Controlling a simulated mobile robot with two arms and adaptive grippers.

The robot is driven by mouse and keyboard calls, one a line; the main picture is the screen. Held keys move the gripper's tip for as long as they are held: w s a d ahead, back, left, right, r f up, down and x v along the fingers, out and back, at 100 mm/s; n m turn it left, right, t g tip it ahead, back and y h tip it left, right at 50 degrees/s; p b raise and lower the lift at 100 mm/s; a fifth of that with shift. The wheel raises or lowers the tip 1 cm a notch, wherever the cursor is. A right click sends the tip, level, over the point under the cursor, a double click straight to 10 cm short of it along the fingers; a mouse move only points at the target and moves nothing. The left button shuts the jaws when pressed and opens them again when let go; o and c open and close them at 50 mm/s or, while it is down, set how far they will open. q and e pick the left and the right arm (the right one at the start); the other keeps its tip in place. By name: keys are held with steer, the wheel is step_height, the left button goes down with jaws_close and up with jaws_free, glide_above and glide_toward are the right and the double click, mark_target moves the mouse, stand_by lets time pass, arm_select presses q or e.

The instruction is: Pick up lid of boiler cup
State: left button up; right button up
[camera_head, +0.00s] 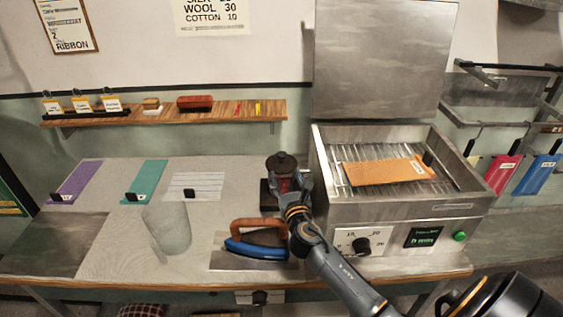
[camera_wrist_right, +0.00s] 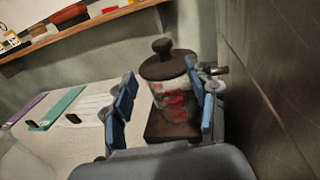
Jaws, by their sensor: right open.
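The boiler cup (camera_wrist_right: 174,100) is a clear vessel with red marks inside or on its wall. Its dark lid (camera_wrist_right: 164,65) with a round knob sits on top. The cup stands on a dark square base. In the head view the lid (camera_head: 282,160) shows just beyond my right gripper (camera_head: 290,190), which hides part of the cup. In the right wrist view my right gripper (camera_wrist_right: 160,105) is open, its blue-padded fingers on either side of the cup, below the lid. The right finger appears very near the cup; contact cannot be told. My left gripper is not in view.
A metal boiler box (camera_head: 330,205) with raised lid stands close on the right. A blue iron (camera_head: 258,243) with brown handle lies in front, and a translucent beaker (camera_head: 168,228) stands to the left. A wooden shelf (camera_head: 220,113) runs behind. Colored strips lie at the back left.

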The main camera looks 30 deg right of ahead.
mark_target(283, 158)
steer(key=shift+x, duration=1.05)
steer(key=shift+w+d+r, duration=0.15)
steer(key=shift+w+d, duration=0.1)
steer(key=shift+w, duration=0.05)
steer(key=x, duration=0.2)
steer(key=p+x, duration=0.1)
steer(key=shift+w+d+r, duration=0.1)
steer(key=shift+d+r, duration=0.15)
steer(key=shift+w+d+f, duration=0.1)
steer(key=shift+w+d, duration=0.15)
steer(key=shift+w, duration=0.35)
steer(key=shift+s, duration=0.1)
steer(key=shift+c, duration=0.4)
jaws_close()
